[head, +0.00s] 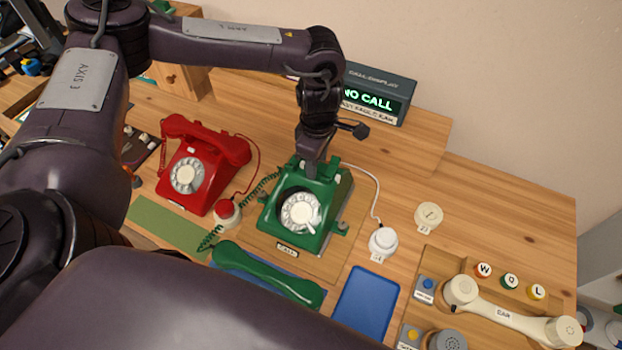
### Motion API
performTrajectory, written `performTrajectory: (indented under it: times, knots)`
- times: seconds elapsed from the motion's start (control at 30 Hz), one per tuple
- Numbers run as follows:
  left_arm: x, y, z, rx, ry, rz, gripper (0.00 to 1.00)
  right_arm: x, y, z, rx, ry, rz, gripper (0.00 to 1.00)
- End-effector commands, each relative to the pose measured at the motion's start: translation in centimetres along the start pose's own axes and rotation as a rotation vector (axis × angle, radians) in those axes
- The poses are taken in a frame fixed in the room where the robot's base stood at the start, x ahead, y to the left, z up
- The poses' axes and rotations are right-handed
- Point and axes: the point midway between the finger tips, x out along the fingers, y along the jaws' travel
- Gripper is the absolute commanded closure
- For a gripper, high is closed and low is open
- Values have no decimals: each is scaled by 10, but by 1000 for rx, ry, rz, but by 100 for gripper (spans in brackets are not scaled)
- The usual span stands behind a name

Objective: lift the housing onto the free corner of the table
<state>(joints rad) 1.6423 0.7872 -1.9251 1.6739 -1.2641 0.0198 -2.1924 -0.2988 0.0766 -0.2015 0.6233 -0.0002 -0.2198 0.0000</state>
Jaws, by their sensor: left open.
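The green dial phone housing (312,226) sits upright on a wooden board (341,258) in the middle of the table. A white dial (301,212) is on its sloped front. My left gripper (308,168) points down at the back edge of the housing. Its jaws are open; the fingertips are partly hidden, and I cannot tell whether they touch the green plastic. The far right part of the table (520,222) is bare wood. My right gripper is not in view.
A red phone (202,168) stands left of the housing. The green handset (268,275) lies in front, beside a blue tray (366,300). A white corded piece (382,242) and a round cream part (428,215) are to the right. A wooden tray (433,268) holds a cream handset (512,313).

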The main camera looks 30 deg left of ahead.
Motion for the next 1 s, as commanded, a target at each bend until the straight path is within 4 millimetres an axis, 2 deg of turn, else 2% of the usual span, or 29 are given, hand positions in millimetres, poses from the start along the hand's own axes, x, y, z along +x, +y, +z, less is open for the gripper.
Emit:
performTrajectory:
  times: [0.23,0.57,1.0]
  knots:
    - [3,0,0,1,1,0,58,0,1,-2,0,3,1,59]
    - [2,0,0,1,0,0,100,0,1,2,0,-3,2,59]
    - [2,0,0,1,0,2,100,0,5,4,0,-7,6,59]
